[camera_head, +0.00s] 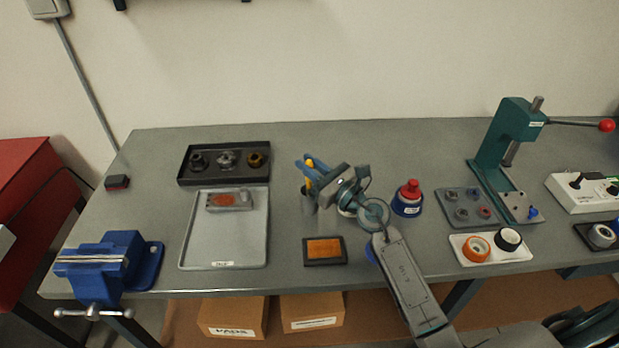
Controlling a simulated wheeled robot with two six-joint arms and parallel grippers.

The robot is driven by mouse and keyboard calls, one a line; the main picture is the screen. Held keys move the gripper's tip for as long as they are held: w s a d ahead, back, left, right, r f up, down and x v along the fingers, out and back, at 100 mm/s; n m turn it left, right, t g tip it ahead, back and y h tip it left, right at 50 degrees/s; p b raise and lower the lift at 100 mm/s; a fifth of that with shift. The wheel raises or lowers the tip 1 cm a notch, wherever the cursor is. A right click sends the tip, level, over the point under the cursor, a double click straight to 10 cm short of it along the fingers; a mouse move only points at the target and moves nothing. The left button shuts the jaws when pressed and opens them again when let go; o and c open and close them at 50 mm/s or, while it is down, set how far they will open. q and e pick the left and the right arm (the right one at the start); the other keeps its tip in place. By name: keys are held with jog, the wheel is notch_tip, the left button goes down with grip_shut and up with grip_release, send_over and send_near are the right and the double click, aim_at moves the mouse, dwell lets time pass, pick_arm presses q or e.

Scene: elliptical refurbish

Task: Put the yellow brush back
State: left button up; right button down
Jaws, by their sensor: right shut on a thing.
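A grey cup (308,203) stands on the bench directly below the fingertips in the picture. The brush's lower part overlaps the cup's mouth, and I cannot tell how deep it sits inside. The gripper body and wrist hide the area just right of the cup. My left gripper is not in view.
Close by are an orange pad (324,249), a grey tray (225,252) holding a metal part, and a blue bottle with a red cap (408,200). A blue vise (110,265) is at left, a green press (495,155) at right.

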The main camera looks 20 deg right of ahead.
aim_at(310, 188)
jog(key=shift+f, duration=1.3)
jog(key=shift+f+b, duration=0.1)
jog(key=shift+b, duration=0.2)
jog(key=shift+f, duration=0.15)
jog(key=c, duration=1.3)
grip_release()
jog(key=shift+c, duration=0.2)
jog(key=shift+r, duration=0.2)
